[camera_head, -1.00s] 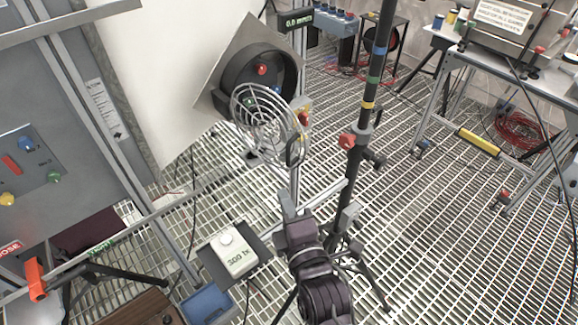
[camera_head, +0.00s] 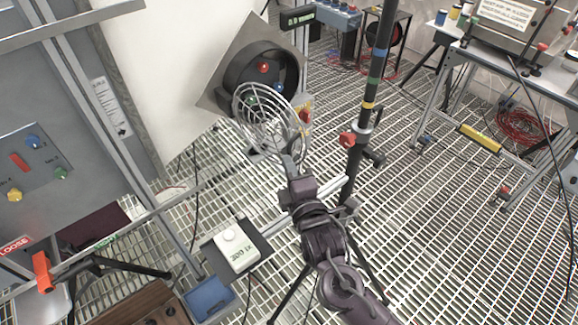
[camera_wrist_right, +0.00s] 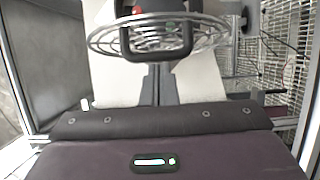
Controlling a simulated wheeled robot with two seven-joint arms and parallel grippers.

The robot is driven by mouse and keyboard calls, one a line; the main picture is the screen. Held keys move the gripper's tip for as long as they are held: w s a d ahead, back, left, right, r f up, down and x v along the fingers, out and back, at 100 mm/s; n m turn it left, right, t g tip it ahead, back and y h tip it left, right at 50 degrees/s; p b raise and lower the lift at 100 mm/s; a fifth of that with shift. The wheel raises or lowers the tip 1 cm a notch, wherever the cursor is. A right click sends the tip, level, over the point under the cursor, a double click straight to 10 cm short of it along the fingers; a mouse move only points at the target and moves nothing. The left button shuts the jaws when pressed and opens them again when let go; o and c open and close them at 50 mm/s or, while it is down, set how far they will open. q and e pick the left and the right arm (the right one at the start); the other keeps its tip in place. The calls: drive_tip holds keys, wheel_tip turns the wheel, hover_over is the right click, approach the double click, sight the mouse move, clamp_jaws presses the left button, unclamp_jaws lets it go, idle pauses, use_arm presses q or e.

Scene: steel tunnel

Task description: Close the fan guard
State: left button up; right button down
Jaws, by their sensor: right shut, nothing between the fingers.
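The fan guard (camera_head: 262,112) is a round grey wire grille, swung out from the dark fan housing (camera_head: 243,72) on its tilted grey plate. In the right wrist view the guard (camera_wrist_right: 100,42) shows edge-on, with its dark handle (camera_wrist_right: 158,56) toward me. My right gripper (camera_head: 290,160) is shut and empty, at the lower edge of the guard near the handle. In the right wrist view its fingers (camera_wrist_right: 158,88) point at the handle; I cannot tell whether they touch it. My left gripper is not in view.
A dark pole (camera_head: 372,95) with coloured bands stands just right of the guard. A panel with coloured knobs (camera_head: 35,165) is at left. A workbench (camera_head: 490,72) stands at right; grating floor lies between.

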drive_tip(key=w+d, duration=0.7)
drive_tip(key=shift+w+d+p, duration=0.25)
drive_tip(key=shift+p, duration=0.1)
